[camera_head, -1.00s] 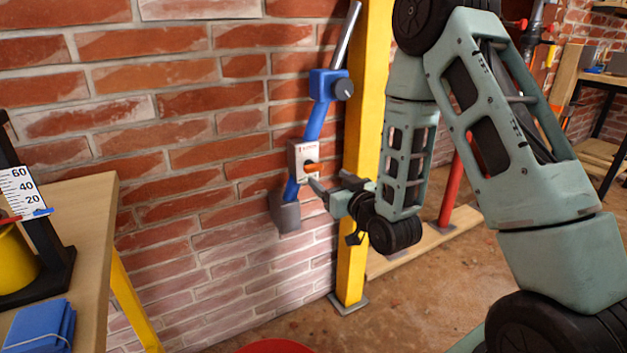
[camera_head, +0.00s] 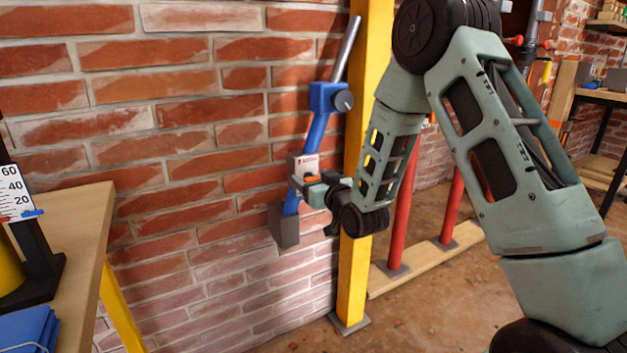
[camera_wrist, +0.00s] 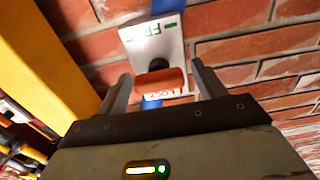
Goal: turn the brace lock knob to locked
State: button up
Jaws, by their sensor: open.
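A blue brace (camera_head: 316,131) with a metal rod leans against the brick wall. A pale plate (camera_head: 305,164) on it carries the orange lock knob (camera_head: 312,179). In the wrist view the orange knob (camera_wrist: 160,80) lies crosswise on the plate (camera_wrist: 157,38), which reads FREE in green at the far end; red lettering near the knob is partly hidden. My gripper (camera_head: 309,187) is open at the knob. In the wrist view its fingers (camera_wrist: 162,75) stand on either side of the knob, with a gap visible at each side.
A yellow post (camera_head: 352,270) stands right beside the brace. A dark round knob (camera_head: 344,101) sits higher on the brace. A wooden bench (camera_head: 78,240) with a gauge stands at the left. Red posts (camera_head: 402,215) rise from a floor plank behind my arm.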

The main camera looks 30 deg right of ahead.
jog(key=c, duration=1)
jog(key=shift+n, duration=0.3)
jog(key=shift+o, duration=0.2)
jog(key=n+b, duration=0.2)
jog(key=n, duration=0.1)
jog(key=shift+a+f+n, duration=0.15)
jog(key=shift+n, duration=0.15)
jog(key=n+b, duration=0.2)
jog(key=n, duration=0.2)
jog(key=shift+a, duration=0.1)
jog(key=n+b, duration=0.1)
jog(key=n, duration=0.8)
jog(key=shift+f+n, duration=0.1)
jog(key=shift+n, duration=0.2)
jog(key=shift+b, duration=0.3)
jog(key=shift+c, duration=0.2)
